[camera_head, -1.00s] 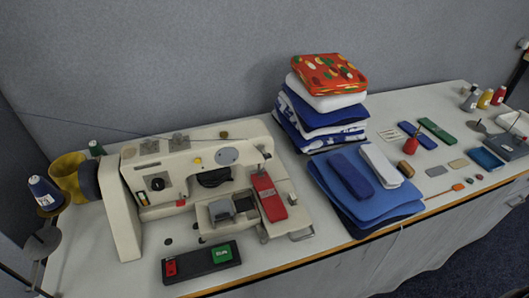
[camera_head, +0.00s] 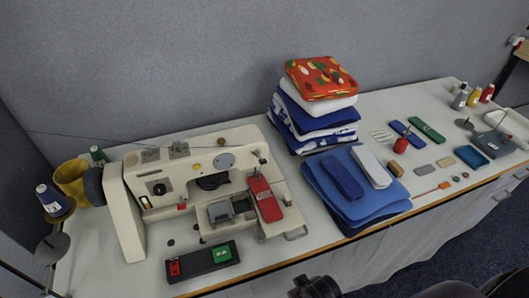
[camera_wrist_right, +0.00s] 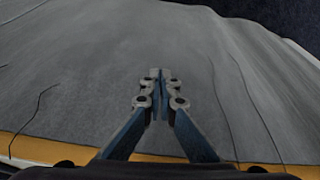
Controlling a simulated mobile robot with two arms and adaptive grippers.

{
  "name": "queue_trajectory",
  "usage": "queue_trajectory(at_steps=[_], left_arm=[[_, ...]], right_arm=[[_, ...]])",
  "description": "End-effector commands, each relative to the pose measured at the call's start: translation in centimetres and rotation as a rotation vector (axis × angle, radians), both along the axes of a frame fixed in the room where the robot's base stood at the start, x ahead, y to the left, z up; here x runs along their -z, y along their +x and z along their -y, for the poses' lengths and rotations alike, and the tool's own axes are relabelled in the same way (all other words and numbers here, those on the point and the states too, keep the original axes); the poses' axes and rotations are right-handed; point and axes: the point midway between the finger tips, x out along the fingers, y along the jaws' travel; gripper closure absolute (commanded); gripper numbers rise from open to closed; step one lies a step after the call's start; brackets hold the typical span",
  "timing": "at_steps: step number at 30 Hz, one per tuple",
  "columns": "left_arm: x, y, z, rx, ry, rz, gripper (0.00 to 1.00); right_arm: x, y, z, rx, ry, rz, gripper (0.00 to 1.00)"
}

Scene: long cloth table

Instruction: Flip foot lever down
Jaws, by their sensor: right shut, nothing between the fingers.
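The cream sewing machine (camera_head: 122,215) stands at the left of the table in the head view. A long red part (camera_head: 264,200) lies at its right end, and a small red tab (camera_head: 182,207) shows under its arm. I cannot tell for sure which part is the foot lever, or its position. My right gripper (camera_wrist_right: 160,78) is shut and empty in the right wrist view, over a grey cloth-like surface beside an orange edge strip. It is well away from the machine. A dark part of my right arm shows at the bottom of the head view. My left gripper is not in view.
A black box with red and green switches (camera_head: 202,262) lies in front of the machine. Folded blue cloths (camera_head: 355,205) and a fabric stack (camera_head: 318,110) stand right of it. Small tools and a grey case (camera_head: 493,145) lie further right. The orange-edged table front is clear.

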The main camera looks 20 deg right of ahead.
Motion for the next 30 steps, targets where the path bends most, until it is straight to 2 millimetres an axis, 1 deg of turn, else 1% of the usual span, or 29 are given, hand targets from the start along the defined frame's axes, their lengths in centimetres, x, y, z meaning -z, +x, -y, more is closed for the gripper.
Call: queue_trajectory(at_steps=[1,5,7,8,9,11,12,14,15,18,21,24,27,30], left_arm=[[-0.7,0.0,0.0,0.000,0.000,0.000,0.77],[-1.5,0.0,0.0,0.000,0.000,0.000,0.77],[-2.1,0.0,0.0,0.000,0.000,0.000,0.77],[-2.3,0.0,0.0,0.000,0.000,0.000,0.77],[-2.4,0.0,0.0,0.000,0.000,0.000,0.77],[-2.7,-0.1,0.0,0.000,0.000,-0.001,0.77],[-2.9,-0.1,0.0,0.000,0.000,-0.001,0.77],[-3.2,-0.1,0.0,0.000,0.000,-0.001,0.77],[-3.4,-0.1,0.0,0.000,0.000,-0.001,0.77],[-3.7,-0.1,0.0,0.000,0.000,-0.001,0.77],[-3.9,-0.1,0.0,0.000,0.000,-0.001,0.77],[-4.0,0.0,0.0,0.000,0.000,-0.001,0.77],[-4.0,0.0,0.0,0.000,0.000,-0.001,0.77],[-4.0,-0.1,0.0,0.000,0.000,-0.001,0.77]], right_arm=[[-2.8,0.8,0.0,0.003,0.002,0.020,1.00],[-8.2,2.0,-0.1,0.010,0.005,0.053,1.00],[-12.5,4.5,-0.2,0.020,0.011,0.119,1.00],[-14.4,6.1,-0.3,0.027,0.015,0.160,1.00],[-16.9,8.3,-0.5,0.038,0.022,0.218,1.00],[-21.0,11.4,-0.7,0.052,0.034,0.310,1.00],[-23.8,13.3,-0.8,0.061,0.042,0.369,1.00],[-27.8,15.5,-0.8,0.076,0.054,0.453,1.00],[-30.3,16.7,-0.8,0.085,0.061,0.503,1.00],[-35.6,18.8,-0.9,0.102,0.079,0.608,1.00],[-39.2,19.9,-0.8,0.115,0.092,0.679,1.00],[-41.0,20.4,-0.8,0.122,0.098,0.716,1.00],[-41.7,20.6,-0.8,0.123,0.100,0.729,1.00],[-41.6,20.6,-0.8,0.123,0.100,0.730,1.00]])
